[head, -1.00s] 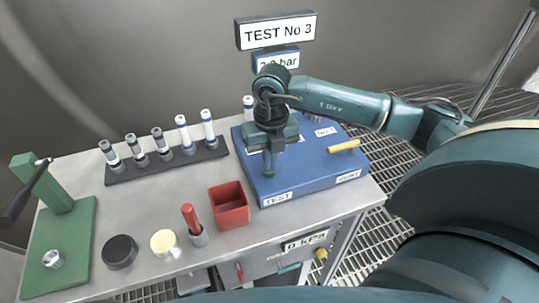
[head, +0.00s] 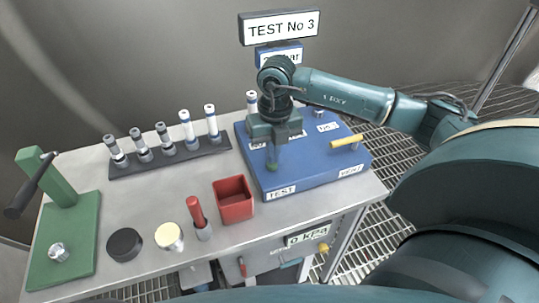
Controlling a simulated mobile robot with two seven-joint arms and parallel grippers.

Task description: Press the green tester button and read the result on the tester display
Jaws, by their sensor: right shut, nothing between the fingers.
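The blue tester box (head: 313,174) stands at the right end of the bench. Its green button (head: 271,167) shows at the front left of its top, behind the TEST label (head: 281,191). My right gripper (head: 272,158) is shut and empty, pointing down just over the button; I cannot tell whether its tips touch it. The display (head: 307,237) on the bench front reads "0 kPa". A sign (head: 281,27) reads "TEST No 3"; a blue sign (head: 279,54) below it is partly hidden by my arm. My left gripper is out of view.
A yellow lever (head: 346,142) lies on the tester's right side near the VENT label. A red bin (head: 233,200), a red-handled tool (head: 197,213), round pucks, a rack (head: 172,160) of several tubes and a green press (head: 68,235) stand to the left.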

